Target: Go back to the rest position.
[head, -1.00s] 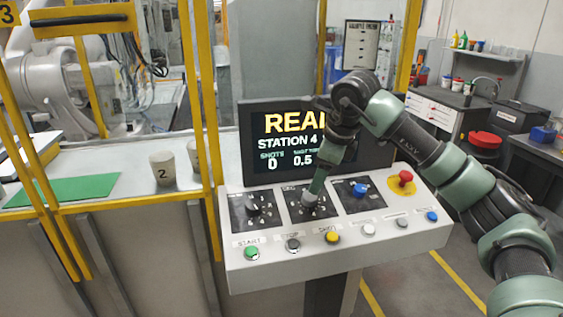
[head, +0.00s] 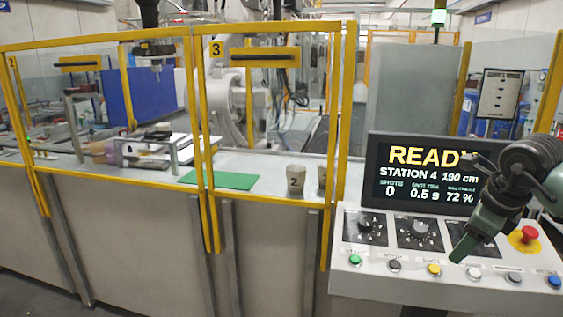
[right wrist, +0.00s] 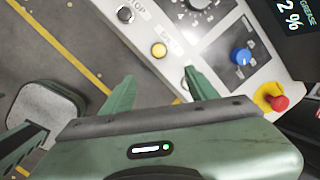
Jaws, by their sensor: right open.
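My right gripper (head: 462,252) hangs over the right part of the control panel (head: 345,285), its arm coming in from the right edge. In the right wrist view, the two green fingers of this gripper (right wrist: 158,88) are spread apart with nothing between them. They are beside the panel's front edge, near the yellow button (right wrist: 159,50). The blue knob (right wrist: 240,57) shows there too; the gripper hides it in the head view. My left gripper is not in view.
The screen (head: 385,205) above the panel reads READY, partly covered by my right arm. A red emergency button (head: 529,234) is at the panel's right. Yellow fence posts (head: 334,150) and a counter with cup 2 (head: 295,179) and a green mat (head: 222,180) lie left.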

